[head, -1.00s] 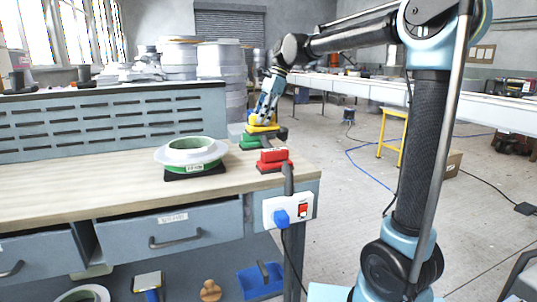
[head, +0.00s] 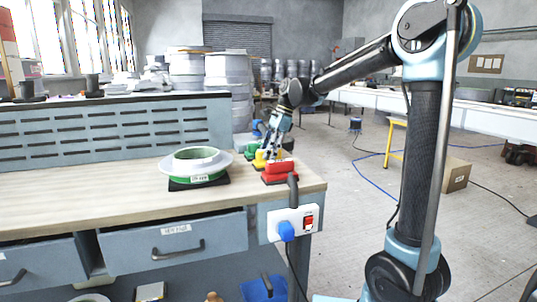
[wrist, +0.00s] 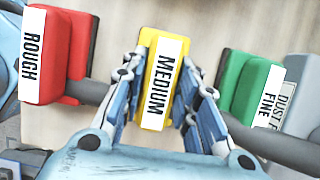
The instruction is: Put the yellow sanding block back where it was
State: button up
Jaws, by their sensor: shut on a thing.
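My gripper (wrist: 155,95) is shut on the yellow sanding block (wrist: 157,72), labelled MEDIUM, with fingers on both sides of it. In the head view the yellow block (head: 260,161) is low at the bench's right end, between the red block (head: 281,172) and the green block (head: 252,148). In the wrist view the red block (wrist: 50,55), labelled ROUGH, is to the left with a gap. The green block (wrist: 255,90), labelled FINE, is to the right with a gap. Whether the yellow block's underside touches the bench is hidden.
A green and white ring-shaped mould (head: 198,165) stands on a black base on the wooden bench top (head: 90,195), left of the blocks. A power strip (head: 294,224) with a blue plug is on the bench's front right. A labelled item (wrist: 298,95) is beyond the green block.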

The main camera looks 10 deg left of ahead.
jog(key=shift+f, duration=0.15)
jog(key=o, duration=1)
jog(key=v, duration=1.2)
jog(key=shift+a, duration=0.15)
